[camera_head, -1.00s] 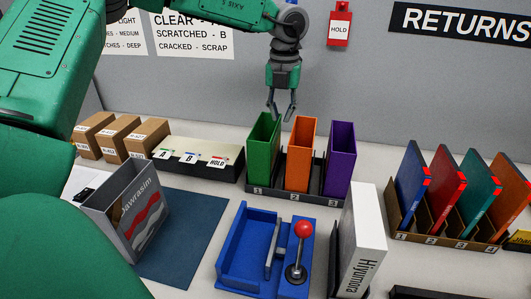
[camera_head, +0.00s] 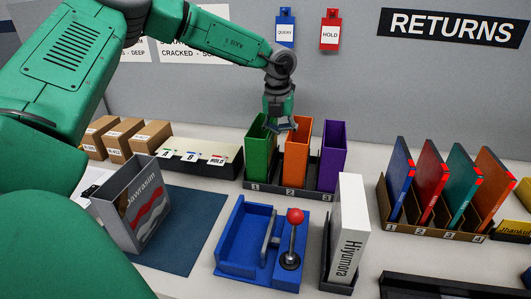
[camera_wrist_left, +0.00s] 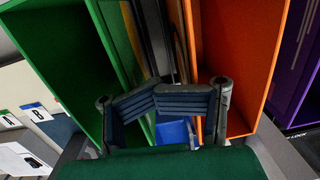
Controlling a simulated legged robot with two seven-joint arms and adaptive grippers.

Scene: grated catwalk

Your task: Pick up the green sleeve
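The green sleeve (camera_head: 258,148) is a tall, open-topped box standing upright in slot 1 of a dark rack (camera_head: 282,190). My left gripper (camera_head: 281,127) is at its upper right edge, beside the orange sleeve (camera_head: 297,150). The orange sleeve also shows there on the right (camera_wrist_left: 238,60). My right gripper is not in view.
A purple sleeve (camera_head: 331,157) stands in slot 3. Cardboard boxes (camera_head: 152,138) and a labelled tray (camera_head: 205,160) are left of the rack. A blue fixture with a red-knobbed lever (camera_head: 293,217) and a white Hiyumora box (camera_head: 350,225) are in front. Coloured cases (camera_head: 431,175) stand at right.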

